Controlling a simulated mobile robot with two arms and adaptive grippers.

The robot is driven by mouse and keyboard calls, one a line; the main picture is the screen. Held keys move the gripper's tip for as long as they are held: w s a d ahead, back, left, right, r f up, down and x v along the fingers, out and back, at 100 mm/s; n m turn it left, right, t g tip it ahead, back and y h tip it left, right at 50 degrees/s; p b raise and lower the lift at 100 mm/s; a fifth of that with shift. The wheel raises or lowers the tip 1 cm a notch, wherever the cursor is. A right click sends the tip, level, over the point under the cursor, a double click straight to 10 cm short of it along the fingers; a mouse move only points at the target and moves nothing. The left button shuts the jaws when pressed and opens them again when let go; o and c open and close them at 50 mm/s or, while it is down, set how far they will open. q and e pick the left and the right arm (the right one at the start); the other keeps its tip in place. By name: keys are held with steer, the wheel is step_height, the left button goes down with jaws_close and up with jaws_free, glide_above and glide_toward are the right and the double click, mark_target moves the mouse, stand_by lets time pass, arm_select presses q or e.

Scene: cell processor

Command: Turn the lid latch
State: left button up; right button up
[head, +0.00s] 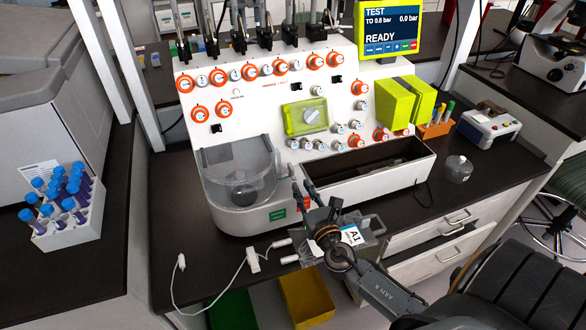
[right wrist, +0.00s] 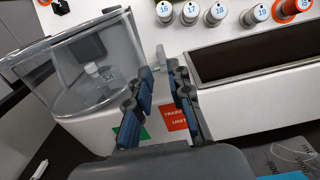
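The cell processor (head: 330,105) is a white machine with orange-ringed knobs. A clear, rounded chamber lid (head: 240,165) covers its front left bay; it also shows in the right wrist view (right wrist: 60,85). A small grey latch (right wrist: 162,58) stands upright at the lid's right edge. My right gripper (head: 303,186) is beside the chamber's right side. In the right wrist view its fingers (right wrist: 162,82) are apart with nothing gripped, and the latch shows just beyond the gap between the tips. My left gripper is out of view.
An open tray (head: 415,187) lies right of the gripper. A clear bag labelled A1 (head: 372,232) and white tubing (head: 252,262) lie on the dark bench below. A small bottle (head: 458,170) stands right; a rack of blue-capped tubes (head: 85,232) stands left.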

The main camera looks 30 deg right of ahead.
mark_target(293, 172)
steer(key=x, duration=0.8)
steer(key=shift+w, duration=0.1)
steer(key=shift+c, duration=0.2)
jaws_close()
